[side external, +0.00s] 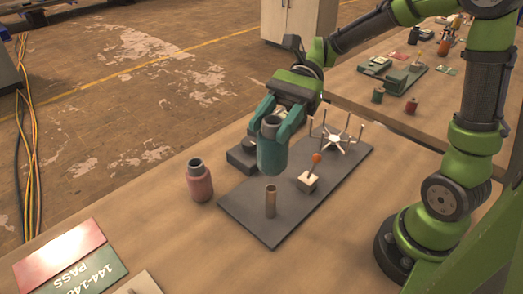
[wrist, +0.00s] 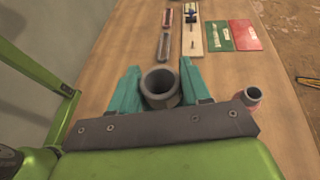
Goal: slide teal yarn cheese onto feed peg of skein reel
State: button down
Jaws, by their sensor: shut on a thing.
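My gripper (side external: 274,128) is shut on the teal yarn cheese (side external: 271,157), its teal fingers on either side. The cheese hangs roughly upright with its dark tube end at the top. In the wrist view the round tube opening of the teal yarn cheese (wrist: 160,84) shows between the fingers. The brown feed peg (side external: 270,202) stands upright on the dark base plate of the skein reel (side external: 239,214). In the side view the cheese appears above the peg and apart from it; exact alignment cannot be told. The wrist view does not show the peg.
The spoked reel (side external: 335,138) and an orange-knobbed lever (side external: 316,158) stand on the same plate, right of the peg. A red yarn cheese (side external: 199,182) stands on the table to the left. Red and green placards (side external: 70,262) lie farther front left.

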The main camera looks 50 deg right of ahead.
send_over(271, 188)
jog(key=shift+f, duration=2.2)
jog(key=shift+f, duration=0.15)
jog(key=shift+f, duration=2.35)
jog(key=shift+f, duration=2.5)
jog(key=shift+f, duration=0.1)
jog(key=shift+f, duration=0.15)
jog(key=shift+c, duration=2.2)
grip_release()
